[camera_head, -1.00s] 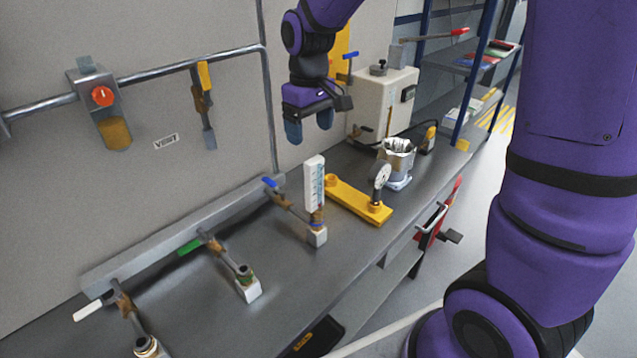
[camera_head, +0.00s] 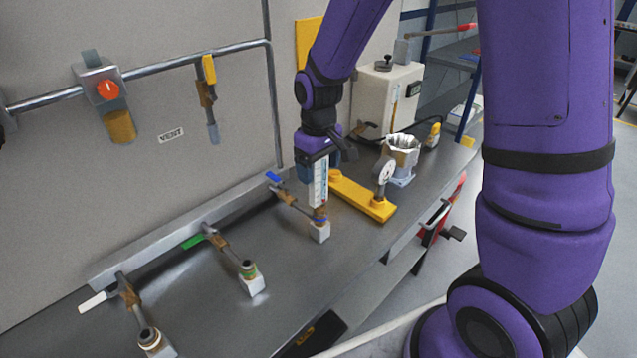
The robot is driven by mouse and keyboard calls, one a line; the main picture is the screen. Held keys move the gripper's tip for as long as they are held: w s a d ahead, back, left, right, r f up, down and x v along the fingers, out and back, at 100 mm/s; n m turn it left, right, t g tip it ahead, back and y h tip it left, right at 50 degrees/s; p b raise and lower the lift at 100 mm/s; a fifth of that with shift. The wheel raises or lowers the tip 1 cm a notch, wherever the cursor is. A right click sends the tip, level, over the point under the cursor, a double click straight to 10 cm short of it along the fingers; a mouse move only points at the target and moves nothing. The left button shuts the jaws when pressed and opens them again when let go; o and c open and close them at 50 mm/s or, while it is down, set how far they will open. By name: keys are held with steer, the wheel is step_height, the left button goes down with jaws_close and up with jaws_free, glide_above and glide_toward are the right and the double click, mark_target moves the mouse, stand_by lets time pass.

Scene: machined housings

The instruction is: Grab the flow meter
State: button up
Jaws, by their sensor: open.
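The flow meter (camera_head: 318,183) is a white, upright block with a scale on its face. It stands on the valve line with the blue handle, above a small white block on the bench. My gripper (camera_head: 319,170) points down at the upper part of the flow meter. Its fingers are open, one on each side of the meter's top. I cannot tell whether either finger touches it. The top end of the meter is hidden by the gripper.
A yellow plate (camera_head: 362,194) with a round gauge (camera_head: 386,172) lies just right of the meter. Valve lines with green (camera_head: 193,241) and white (camera_head: 92,303) handles lie left. The bench front is clear.

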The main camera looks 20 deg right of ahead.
steer(key=c, duration=1.1)
